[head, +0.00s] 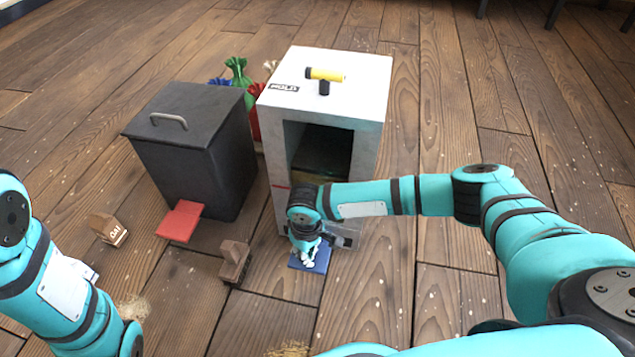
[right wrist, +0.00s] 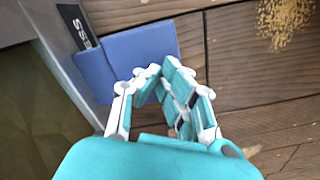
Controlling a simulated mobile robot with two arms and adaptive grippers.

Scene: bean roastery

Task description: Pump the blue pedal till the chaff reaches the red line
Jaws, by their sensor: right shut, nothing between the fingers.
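The blue pedal (head: 318,262) sticks out low at the front of a white box-shaped machine (head: 375,75). It also shows in the right wrist view (right wrist: 118,58), beside a dark label. My right gripper (head: 306,256) is shut and empty over the pedal; its fingers (right wrist: 160,72) overlap the pedal's near edge in the right wrist view. I cannot tell whether they touch it. A short red line (head: 281,187) marks the left of the machine's front. The front opening (head: 322,150) shows a dark brownish inside; the chaff level is unclear. My left arm shows, but its gripper does not.
A dark bin (head: 190,140) with a red pedal (head: 180,221) stands left of the machine. Wooden blocks (head: 108,229) and (head: 235,262) sit on the floor. A yellow-topped handle (head: 325,75) stands on the machine. Floor at right is clear.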

